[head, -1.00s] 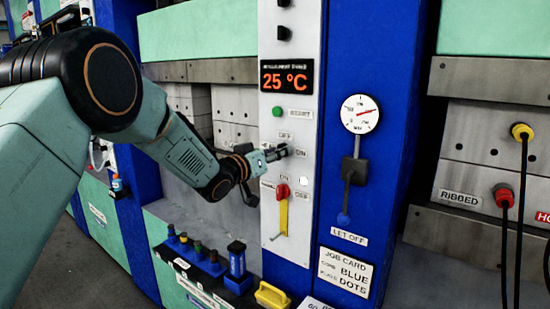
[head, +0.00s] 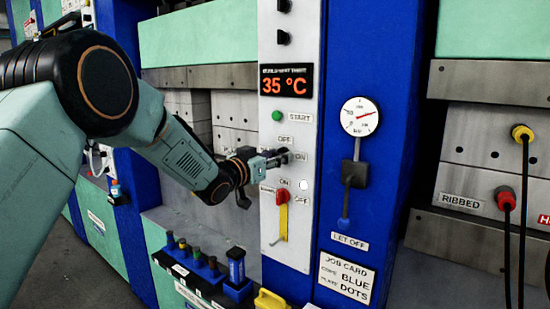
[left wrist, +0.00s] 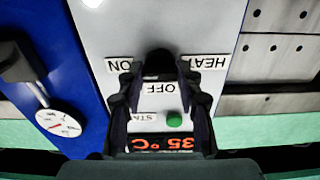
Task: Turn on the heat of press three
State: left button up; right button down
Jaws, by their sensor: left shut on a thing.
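The press panel (head: 270,205) is a light grey column with an orange display (head: 286,80) reading 35 °C. Below it is a black heat switch (head: 286,155) with OFF above and ON at its right. In the left wrist view, upside down, the dark switch (left wrist: 160,57) sits among the HEAT, OFF and ON labels. My left gripper (head: 272,161) is shut on the heat switch, with its two fingers (left wrist: 160,75) either side of it. The fingers partly hide the switch, so I cannot tell exactly which way it points. My right gripper is not in view.
A green START button (head: 277,115) is above the switch. A red-handled lever (head: 282,195) is close below the gripper. A pressure gauge (head: 359,116) and LET OFF lever (head: 346,190) stand to the right. Several stamps (head: 205,262) line the ledge below.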

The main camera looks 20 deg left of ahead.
pick_arm(q)
jog(key=o, duration=1.1)
jog(key=shift+w+f, duration=0.1)
jog(key=shift+w, duration=0.1)
jog(key=shift+o, duration=0.2)
jog(key=shift+s, duration=0.2)
jog(key=v, duration=1.1)
jog(key=shift+s, duration=0.4)
jog(key=shift+a, duration=0.1)
